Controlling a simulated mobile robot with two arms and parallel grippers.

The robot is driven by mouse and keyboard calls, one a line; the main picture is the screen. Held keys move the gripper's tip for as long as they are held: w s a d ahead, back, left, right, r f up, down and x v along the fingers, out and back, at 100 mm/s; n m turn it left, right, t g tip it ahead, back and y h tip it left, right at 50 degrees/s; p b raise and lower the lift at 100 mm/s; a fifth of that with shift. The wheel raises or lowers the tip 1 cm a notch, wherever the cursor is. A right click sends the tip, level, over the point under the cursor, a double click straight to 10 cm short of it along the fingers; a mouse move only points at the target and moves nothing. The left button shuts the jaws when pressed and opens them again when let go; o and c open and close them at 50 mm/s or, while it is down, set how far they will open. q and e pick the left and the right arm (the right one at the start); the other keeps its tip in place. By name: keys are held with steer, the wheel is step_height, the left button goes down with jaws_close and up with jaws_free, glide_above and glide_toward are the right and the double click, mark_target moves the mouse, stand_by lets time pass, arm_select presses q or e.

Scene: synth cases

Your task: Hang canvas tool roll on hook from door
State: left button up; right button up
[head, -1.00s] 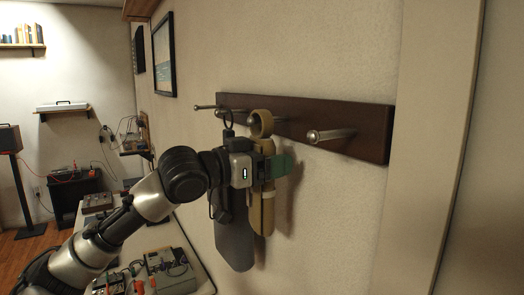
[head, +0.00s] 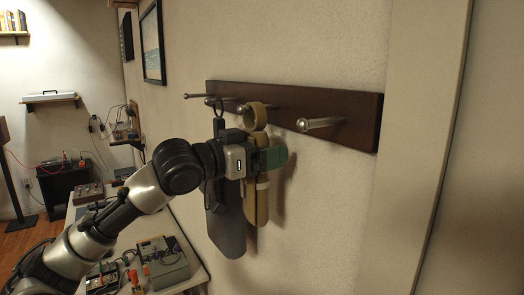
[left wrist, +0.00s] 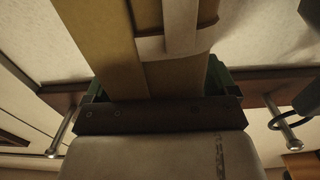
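The canvas tool roll (head: 256,205) is tan, long and upright, with a loop (head: 253,115) at its top. My left gripper (head: 262,160), with green fingertips, is shut on its upper part, just below the loop. In the left wrist view the tan canvas (left wrist: 110,50) lies between the green fingertips. The dark wooden rail (head: 360,120) on the wall carries metal pegs. The loop is in front of the rail, by the middle peg; I cannot tell whether it is around that peg. The right peg (head: 320,123) is bare. My right gripper is not in view.
A dark grey item (head: 226,225) hangs by a ring just left of the roll, close to my gripper. A pale door frame (head: 420,150) stands to the right. A bench with devices (head: 165,262) is below left. The wall right of the roll is clear.

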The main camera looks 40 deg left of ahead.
arm_select(q)
steer(key=shift+o, duration=0.9)
steer(key=b+v, duration=0.7)
steer(key=v, duration=0.3)
steer(key=shift+s, duration=0.4)
steer(key=shift+a, duration=0.1)
